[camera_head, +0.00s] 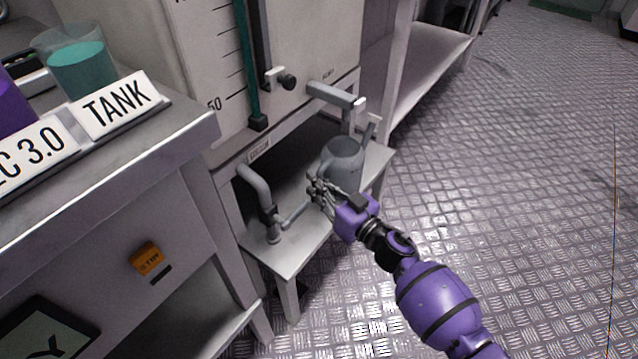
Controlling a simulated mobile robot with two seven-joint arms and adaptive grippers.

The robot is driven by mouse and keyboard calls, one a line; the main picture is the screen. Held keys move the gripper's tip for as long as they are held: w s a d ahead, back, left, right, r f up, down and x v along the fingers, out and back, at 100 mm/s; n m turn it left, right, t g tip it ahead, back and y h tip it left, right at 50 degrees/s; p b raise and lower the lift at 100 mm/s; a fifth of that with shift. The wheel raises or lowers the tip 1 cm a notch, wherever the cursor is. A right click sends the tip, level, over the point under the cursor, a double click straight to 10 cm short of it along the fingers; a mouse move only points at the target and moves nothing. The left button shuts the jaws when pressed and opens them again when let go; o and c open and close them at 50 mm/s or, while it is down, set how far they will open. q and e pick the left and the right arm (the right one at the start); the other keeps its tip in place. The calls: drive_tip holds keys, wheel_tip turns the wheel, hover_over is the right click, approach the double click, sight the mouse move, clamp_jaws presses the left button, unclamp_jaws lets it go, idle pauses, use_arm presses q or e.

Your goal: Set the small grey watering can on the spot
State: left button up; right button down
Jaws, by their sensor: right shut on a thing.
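The small grey watering can (345,158) is upright on or just above the low grey bench (290,248), under the tank's outlet pipe (332,95). I cannot tell whether its base touches the bench. My right gripper (318,194), on a purple arm from the lower right, is at the near side of the can and shut on it. The fingers overlap the can's lower part, so the exact grip is hard to see. No marked spot can be made out. My left gripper is not in view.
The white tank (300,35) with a level scale stands behind the bench. A metal counter (180,135) with a TANK sign (114,103) and a teal beaker (82,68) is at left. The floor at right is clear.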

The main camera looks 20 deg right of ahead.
drive_tip(key=shift+f, duration=0.25)
idle(0.5)
drive_tip(key=c, duration=1.7)
unclamp_jaws()
drive_tip(key=v, duration=1.2)
